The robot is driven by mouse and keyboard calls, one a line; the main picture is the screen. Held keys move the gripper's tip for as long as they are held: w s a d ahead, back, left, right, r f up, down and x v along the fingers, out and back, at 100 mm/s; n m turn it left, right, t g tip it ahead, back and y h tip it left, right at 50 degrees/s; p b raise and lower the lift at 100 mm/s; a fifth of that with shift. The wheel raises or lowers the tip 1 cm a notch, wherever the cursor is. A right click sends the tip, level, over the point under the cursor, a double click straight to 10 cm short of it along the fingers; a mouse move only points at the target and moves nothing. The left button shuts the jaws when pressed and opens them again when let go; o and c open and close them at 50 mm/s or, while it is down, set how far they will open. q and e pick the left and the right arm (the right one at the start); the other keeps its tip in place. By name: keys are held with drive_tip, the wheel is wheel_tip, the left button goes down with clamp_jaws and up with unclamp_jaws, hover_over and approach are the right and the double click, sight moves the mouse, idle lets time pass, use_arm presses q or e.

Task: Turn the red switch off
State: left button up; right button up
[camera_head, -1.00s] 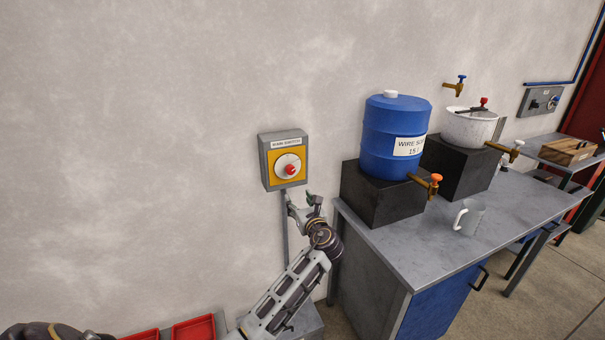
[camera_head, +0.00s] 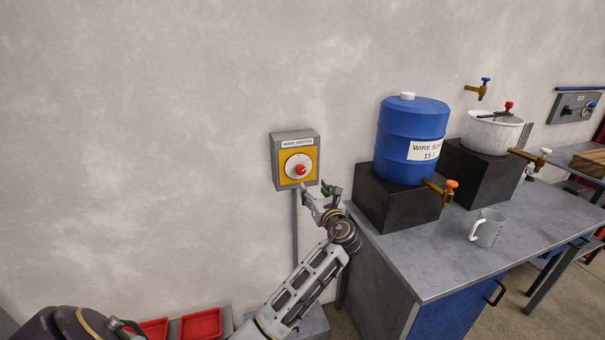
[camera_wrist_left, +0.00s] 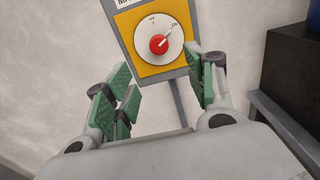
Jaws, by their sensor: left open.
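The red switch (camera_head: 301,170) is a round red knob on a white dial, on the yellow face of a grey wall box (camera_head: 281,180) labelled as the main switch. In the left wrist view the red knob (camera_wrist_left: 158,44) shows ahead, above the gap between the fingers, with its pointer toward the upper right, near a mark that appears to read ON. My left gripper (camera_head: 322,190) is open and empty, just below and right of the box, apart from the knob. Its green-padded fingers (camera_wrist_left: 165,88) are spread in the wrist view. My right gripper is not in view.
A grey bench (camera_head: 440,262) stands to the right, with a blue drum (camera_head: 408,125) on a black block (camera_head: 398,205), a white pot (camera_head: 490,133) and a mug (camera_head: 487,228). Red trays (camera_head: 201,324) lie at the bottom. The wall left of the box is bare.

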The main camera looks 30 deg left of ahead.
sight(302, 172)
use_arm(q)
drive_tip(key=shift+p+x, duration=0.6)
drive_tip(key=shift+x, duration=6.1)
drive_tip(key=shift+c, duration=0.4)
drive_tip(key=c, duration=1)
